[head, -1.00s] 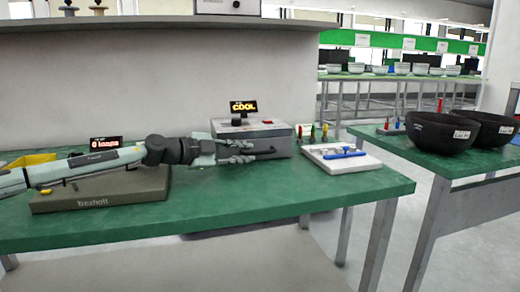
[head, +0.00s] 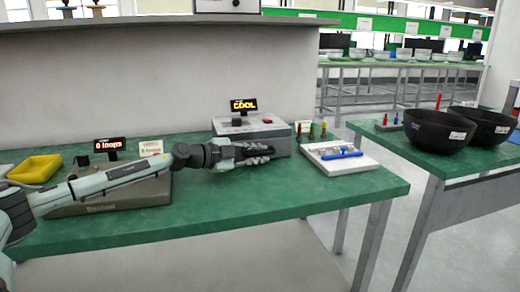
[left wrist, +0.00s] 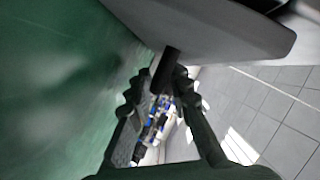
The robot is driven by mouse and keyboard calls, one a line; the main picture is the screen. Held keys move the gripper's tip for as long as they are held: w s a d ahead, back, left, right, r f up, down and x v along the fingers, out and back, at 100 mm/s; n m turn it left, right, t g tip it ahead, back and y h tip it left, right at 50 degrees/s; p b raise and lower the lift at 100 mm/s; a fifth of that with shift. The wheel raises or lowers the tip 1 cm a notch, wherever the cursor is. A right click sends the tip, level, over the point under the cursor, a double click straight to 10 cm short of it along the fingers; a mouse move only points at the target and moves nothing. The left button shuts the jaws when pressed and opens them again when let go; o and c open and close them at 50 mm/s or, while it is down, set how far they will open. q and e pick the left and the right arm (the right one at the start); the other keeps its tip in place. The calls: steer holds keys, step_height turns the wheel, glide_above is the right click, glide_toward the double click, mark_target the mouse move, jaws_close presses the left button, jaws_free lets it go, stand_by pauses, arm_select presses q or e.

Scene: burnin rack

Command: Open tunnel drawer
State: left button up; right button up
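The tunnel appears to be the grey box (head: 262,134) with a red button on top and a sign reading "COOL" (head: 243,105), at the back of the green table. My left gripper (head: 262,157) is low in front of it, pointing right. In the left wrist view a dark bar (left wrist: 165,72), probably the drawer handle, projects from the grey body (left wrist: 210,28) between the tips of my left gripper (left wrist: 160,85). The fingers are apart around it. I cannot tell whether they touch it. No open drawer shows. My right gripper is not in view.
A white tray (head: 340,165) with a blue item stands right of the box. Small coloured pegs (head: 311,131) stand behind it. A yellow tray (head: 36,168) and a grey base (head: 112,198) are at the left. Black bowls (head: 438,130) sit on the right table.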

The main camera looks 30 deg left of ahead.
arm_select(q)
steer(key=shift+w+d, duration=0.15)
steer(key=shift+w, duration=0.1)
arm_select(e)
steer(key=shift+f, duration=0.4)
arm_select(q)
steer(key=shift+c, duration=0.3)
jaws_close()
steer(key=shift+f, duration=0.1)
